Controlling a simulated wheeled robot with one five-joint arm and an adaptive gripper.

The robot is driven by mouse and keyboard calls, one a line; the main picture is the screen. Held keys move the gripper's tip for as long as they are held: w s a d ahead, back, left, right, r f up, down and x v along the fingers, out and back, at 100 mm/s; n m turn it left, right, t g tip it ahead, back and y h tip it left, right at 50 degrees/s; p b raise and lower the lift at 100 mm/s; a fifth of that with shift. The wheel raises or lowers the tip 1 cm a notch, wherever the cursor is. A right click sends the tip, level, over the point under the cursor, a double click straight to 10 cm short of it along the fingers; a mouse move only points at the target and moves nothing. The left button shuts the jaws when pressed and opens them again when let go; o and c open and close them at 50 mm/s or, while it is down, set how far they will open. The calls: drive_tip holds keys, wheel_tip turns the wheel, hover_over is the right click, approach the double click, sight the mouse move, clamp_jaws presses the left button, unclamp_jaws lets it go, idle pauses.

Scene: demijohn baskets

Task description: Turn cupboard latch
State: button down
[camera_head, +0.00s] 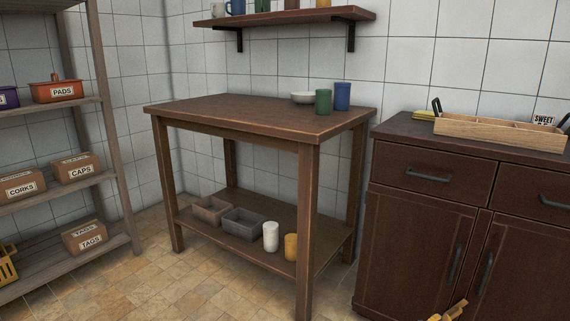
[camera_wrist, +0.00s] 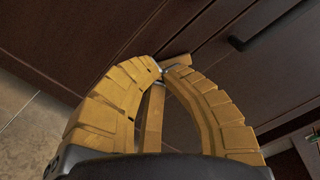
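The dark brown cupboard (camera_head: 416,230) stands at the right in the head view, with panelled doors and dark handles. My gripper (camera_head: 456,310) shows only in part at the bottom edge there, low in front of the doors. In the wrist view my gripper (camera_wrist: 162,71) has two yellow segmented fingers that bow outward, with tips close together at the door front. A small brown bar (camera_wrist: 176,61), perhaps the cupboard latch, shows right by the tips. A longer tan strip (camera_wrist: 154,120) lies between the fingers; I cannot tell what it is. The tips' grip is unclear.
A dark handle (camera_wrist: 237,43) is right of the tips in the wrist view. A wooden divided tray (camera_head: 500,132) sits on the cupboard top. A brown table (camera_head: 250,112) stands left of the cupboard, and a shelf rack (camera_head: 75,125) stands far left. Tiled floor between them is clear.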

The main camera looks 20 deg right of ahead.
drive_tip(key=shift+b+x, duration=0.75)
drive_tip(key=shift+x, duration=2.6)
drive_tip(key=shift+s+d+f, duration=0.25)
drive_tip(key=shift+s+f, duration=0.05)
drive_tip(key=shift+f, duration=0.15)
drive_tip(key=shift+w+a+r, duration=0.15)
drive_tip(key=shift+w+r, duration=0.1)
drive_tip(key=shift+r, duration=0.05)
drive_tip(key=shift+p+v, duration=3)
drive_tip(key=shift+p, duration=0.5)
